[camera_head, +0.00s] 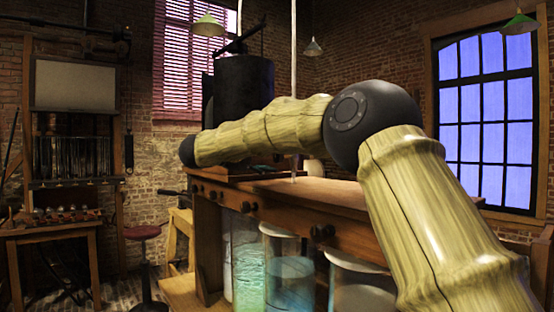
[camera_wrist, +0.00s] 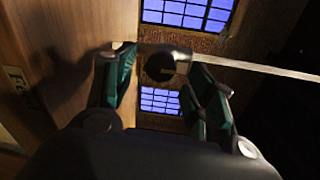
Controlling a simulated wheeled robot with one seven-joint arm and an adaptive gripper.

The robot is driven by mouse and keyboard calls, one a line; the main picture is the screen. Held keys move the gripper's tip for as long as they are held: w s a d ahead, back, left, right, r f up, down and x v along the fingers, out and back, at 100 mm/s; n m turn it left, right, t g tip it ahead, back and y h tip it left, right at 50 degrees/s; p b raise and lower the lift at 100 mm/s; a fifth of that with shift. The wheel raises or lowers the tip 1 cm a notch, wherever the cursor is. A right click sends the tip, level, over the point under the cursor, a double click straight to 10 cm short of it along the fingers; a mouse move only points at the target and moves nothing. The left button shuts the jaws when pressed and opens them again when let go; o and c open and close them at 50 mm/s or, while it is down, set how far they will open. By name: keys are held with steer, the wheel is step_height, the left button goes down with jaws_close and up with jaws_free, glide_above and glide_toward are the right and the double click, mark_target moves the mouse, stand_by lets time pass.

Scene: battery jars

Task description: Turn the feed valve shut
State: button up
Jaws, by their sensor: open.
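In the wrist view my gripper (camera_wrist: 158,60) is open, with one green-sided finger on the left and more finger parts on the right. A dark round knob-like thing (camera_wrist: 159,68) shows between the fingers, with a small pale mark on its right side. It may be the feed valve, but I cannot tell for sure. I cannot tell whether the fingers touch it. A thin pale rod (camera_wrist: 262,69) runs from near the right finger to the right edge. In the head view my gripper is hidden, and my arm crosses in front of the bench.
The wooden bench (camera_head: 340,193) has dark knobs (camera_head: 322,231) on its front and glass jars (camera_head: 290,278) beneath. A dark cylinder (camera_head: 243,92) stands behind my arm. A pale vertical rod (camera_head: 293,50) comes down to the bench top. A red stool (camera_head: 143,232) stands left, near open floor.

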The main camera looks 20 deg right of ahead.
steer(key=v, duration=0.8)
steer(key=shift+f, duration=0.1)
